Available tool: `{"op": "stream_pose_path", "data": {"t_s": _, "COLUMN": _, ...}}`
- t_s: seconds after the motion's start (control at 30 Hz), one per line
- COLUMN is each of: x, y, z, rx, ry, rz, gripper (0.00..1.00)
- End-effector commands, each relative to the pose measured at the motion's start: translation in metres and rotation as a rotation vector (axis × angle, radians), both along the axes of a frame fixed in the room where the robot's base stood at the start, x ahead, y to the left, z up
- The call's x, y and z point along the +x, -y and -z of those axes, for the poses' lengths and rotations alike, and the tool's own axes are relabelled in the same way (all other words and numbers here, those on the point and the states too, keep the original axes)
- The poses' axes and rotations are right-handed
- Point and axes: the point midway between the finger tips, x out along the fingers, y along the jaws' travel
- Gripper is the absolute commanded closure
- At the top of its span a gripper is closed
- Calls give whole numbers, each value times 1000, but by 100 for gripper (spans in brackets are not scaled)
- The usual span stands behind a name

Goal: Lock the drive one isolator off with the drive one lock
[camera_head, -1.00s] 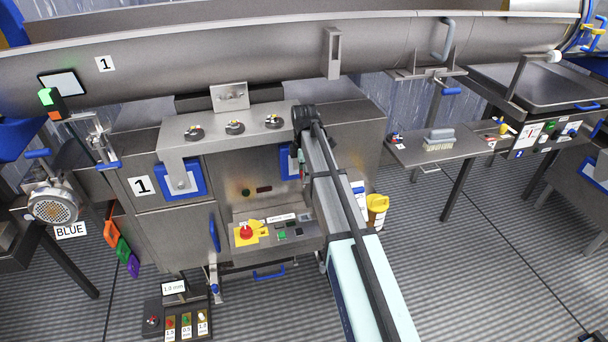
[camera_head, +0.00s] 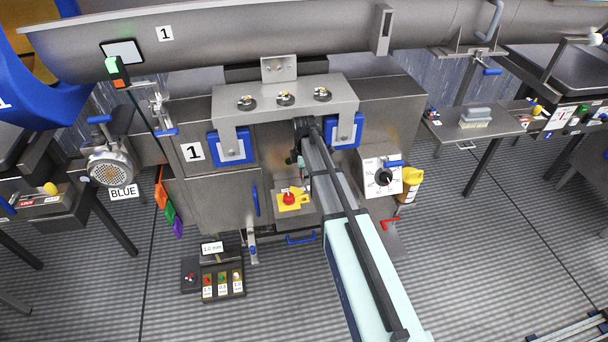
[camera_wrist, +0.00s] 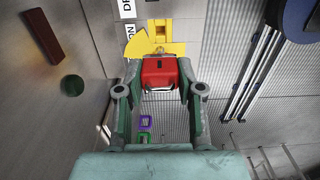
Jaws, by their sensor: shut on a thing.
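My gripper (camera_wrist: 160,88) is shut on a red lock (camera_wrist: 160,71), seen in the wrist view between the two fingers. Just beyond the lock are a yellow plate (camera_wrist: 172,48) and a yellow fan-shaped piece (camera_wrist: 127,44). I cannot tell whether the lock touches them. In the head view, a red knob on a yellow plate (camera_head: 289,199) sits low on the machine front and looks like the isolator. My gripper (camera_head: 299,160) is in front of the machine, above that plate; my arm hides part of the area. The lock is not clear in the head view.
A panel with a black rotary knob (camera_head: 383,177) is right of my arm, with a yellow container (camera_head: 411,184) beside it. A button box (camera_head: 221,281) stands low at front left. Blue brackets (camera_head: 231,147) flank the machine front. A side table (camera_head: 477,127) holds a brush.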

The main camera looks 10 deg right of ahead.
Motion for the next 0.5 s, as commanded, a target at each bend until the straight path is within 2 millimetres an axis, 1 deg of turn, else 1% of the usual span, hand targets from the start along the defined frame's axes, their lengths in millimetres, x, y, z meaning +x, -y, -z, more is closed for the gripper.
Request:
{"op": "stream_pose_path", "data": {"t_s": 0.17, "x": 0, "y": 0, "z": -1, "rx": 0, "ry": 0, "rz": -1, "gripper": 100}}
{"op": "stream_pose_path", "data": {"t_s": 0.37, "x": 0, "y": 0, "z": 8, "rx": 0, "ry": -1, "rz": -1, "gripper": 100}}
{"op": "stream_pose_path", "data": {"t_s": 0.5, "x": 0, "y": 0, "z": 18, "rx": 0, "ry": -2, "rz": -1, "gripper": 100}}
